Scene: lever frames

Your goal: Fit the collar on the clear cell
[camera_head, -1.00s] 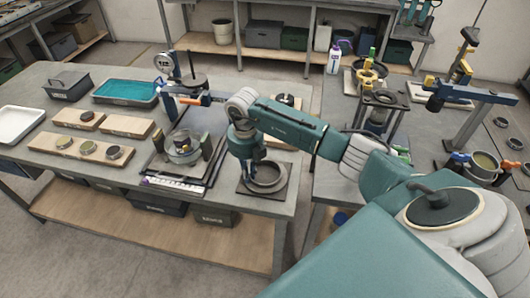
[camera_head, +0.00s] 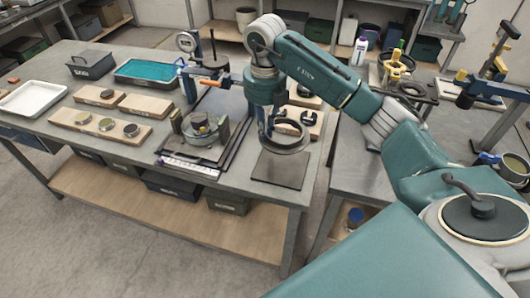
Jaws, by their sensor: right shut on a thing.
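The collar, a grey ring (camera_head: 288,150), hangs from my right gripper (camera_head: 268,138), which is shut on its left side. The ring looks raised above a dark square mat (camera_head: 280,172) near the table's front right corner. The clear cell (camera_head: 204,134), a low round see-through vessel, stands on a dark plate to the left of the gripper, with dark blocks at its sides. The gripper and ring are apart from the cell. The exact finger contact is small and partly hidden by the wrist. My left gripper is out of view.
An upright stand with a gauge (camera_head: 187,42) and an orange-tipped arm rises behind the cell. Wooden boards with small discs (camera_head: 99,126), a teal tray (camera_head: 150,72) and a white tray (camera_head: 32,99) lie to the left. A gap separates the right bench.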

